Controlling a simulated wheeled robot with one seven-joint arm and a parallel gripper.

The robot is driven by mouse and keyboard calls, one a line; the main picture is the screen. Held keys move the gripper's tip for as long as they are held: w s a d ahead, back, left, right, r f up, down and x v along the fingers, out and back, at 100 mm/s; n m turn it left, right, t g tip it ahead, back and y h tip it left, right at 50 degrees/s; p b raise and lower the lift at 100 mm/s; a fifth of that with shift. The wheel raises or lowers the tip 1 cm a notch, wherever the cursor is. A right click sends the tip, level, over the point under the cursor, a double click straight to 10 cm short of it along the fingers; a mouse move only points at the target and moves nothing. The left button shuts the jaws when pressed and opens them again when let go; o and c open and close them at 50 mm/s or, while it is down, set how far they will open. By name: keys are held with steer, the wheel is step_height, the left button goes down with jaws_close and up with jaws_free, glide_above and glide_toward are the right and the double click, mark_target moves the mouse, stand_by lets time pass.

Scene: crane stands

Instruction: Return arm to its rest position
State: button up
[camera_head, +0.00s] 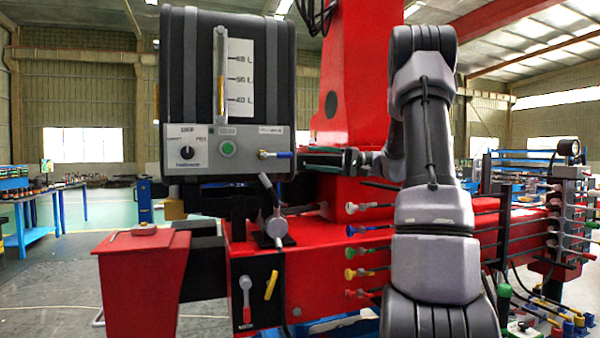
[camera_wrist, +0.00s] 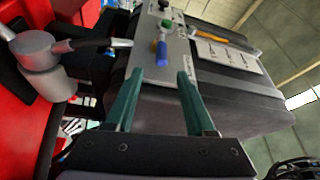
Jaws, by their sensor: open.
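My gripper (camera_wrist: 160,76) is open and empty, its two green fingers spread apart in the wrist view. The blue-tipped lever (camera_wrist: 161,52) on the control panel shows just beyond and between the fingertips, with a visible gap. In the head view my arm stands upright at right of centre, bent at the wrist. My gripper (camera_head: 310,158) points left there, close to the lever's blue tip (camera_head: 282,155). The black tank box (camera_head: 267,65) carries the grey panel (camera_head: 212,155) with a knob and a green button.
The red crane column (camera_head: 365,60) stands right behind my arm. Rows of coloured levers (camera_head: 362,251) lie left of my forearm and more at far right. A grey joystick-like part (camera_head: 274,227) sits below the panel. Open floor (camera_head: 60,285) and a blue workbench (camera_head: 45,228) are at left.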

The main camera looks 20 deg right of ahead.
steer(key=s+a+f+g+h, duration=0.2)
steer(key=s+a+g+h, duration=0.15)
steer(key=s+a, duration=0.35)
steer(key=s+a+f+g+h, duration=0.2)
steer(key=s+a+f+h, duration=0.15)
steer(key=s+a, duration=0.35)
steer(key=s+d+f+m+t+h, duration=0.1)
steer(key=s+d+t+h, duration=0.1)
steer(key=s+h, duration=0.2)
steer(key=s+d+f+t+h, duration=0.1)
steer(key=s+d+t+h, duration=0.1)
steer(key=s, duration=0.7)
steer(key=shift+d+m+t+h, duration=0.15)
steer(key=shift+m+t+h, duration=0.25)
steer(key=shift+t+h, duration=0.65)
steer(key=shift+g+h, duration=0.25)
steer(key=shift+g, duration=0.05)
